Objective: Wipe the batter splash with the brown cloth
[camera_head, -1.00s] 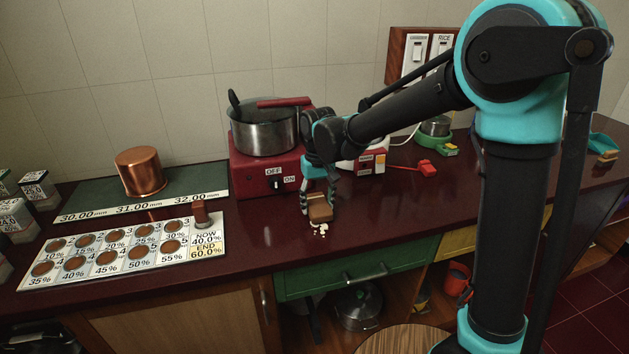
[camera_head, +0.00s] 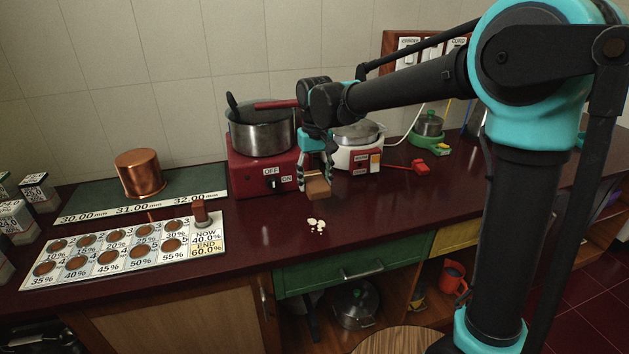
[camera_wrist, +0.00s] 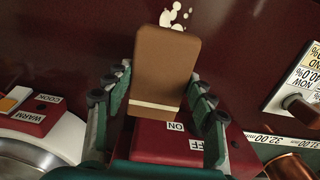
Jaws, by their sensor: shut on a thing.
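The brown cloth (camera_head: 318,188) is a folded block with a pale stripe, and it also shows in the wrist view (camera_wrist: 163,70). My gripper (camera_head: 316,176) is shut on the cloth and holds it above the dark red counter, in front of the burner; both fingers flank it in the wrist view (camera_wrist: 158,108). The batter splash (camera_head: 317,225) is a cluster of several cream blobs on the counter near its front edge, below the cloth in the head view. In the wrist view the splash (camera_wrist: 176,16) lies just beyond the cloth's far end, partly hidden by it.
A red burner (camera_head: 262,166) with a steel pot (camera_head: 262,135) stands behind my gripper. A percentage board (camera_head: 120,254) and copper pot (camera_head: 140,174) are left. Counter right of the splash is clear.

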